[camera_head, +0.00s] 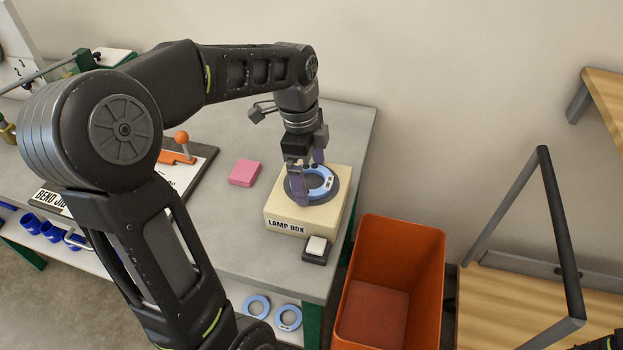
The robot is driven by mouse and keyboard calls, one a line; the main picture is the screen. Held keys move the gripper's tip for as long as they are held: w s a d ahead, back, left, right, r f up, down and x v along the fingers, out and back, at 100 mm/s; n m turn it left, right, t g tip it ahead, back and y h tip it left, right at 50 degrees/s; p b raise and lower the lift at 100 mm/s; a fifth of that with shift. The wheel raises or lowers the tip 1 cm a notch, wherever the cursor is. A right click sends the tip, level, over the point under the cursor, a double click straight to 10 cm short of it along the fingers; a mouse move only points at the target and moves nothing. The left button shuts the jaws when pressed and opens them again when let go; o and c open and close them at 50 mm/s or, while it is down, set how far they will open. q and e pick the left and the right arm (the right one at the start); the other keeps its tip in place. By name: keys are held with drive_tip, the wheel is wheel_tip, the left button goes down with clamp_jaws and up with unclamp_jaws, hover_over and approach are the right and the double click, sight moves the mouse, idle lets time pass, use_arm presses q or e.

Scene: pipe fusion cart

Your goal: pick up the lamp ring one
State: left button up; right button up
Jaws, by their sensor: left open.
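A light-blue ring (322,180) with dark marks lies on a dark round seat on top of the cream lamp box (285,211). My left gripper (309,178) points down over this ring, its jaws open, with one finger on the near-left side and the other at the far side. Whether the fingers touch the ring cannot be told. Two more light-blue rings, a left one (248,307) and a right one (281,323), lie on the lower shelf. I cannot read which ring is number one. My right gripper is out of view.
A pink block (244,172) and a dark block with a white top (316,246) flank the lamp box on the grey bench (242,222). An orange bin (432,290) stands right of the bench. A dark frame (553,200) rises over wooden boards farther right.

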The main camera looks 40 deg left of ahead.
use_arm(q)
drive_tip(key=shift+c, duration=0.3)
drive_tip(key=c, duration=1.3)
wheel_tip(320, 180, up, 10)
drive_tip(key=shift+r, duration=0.1)
drive_tip(key=shift+c, duration=0.2)
idle(0.3)
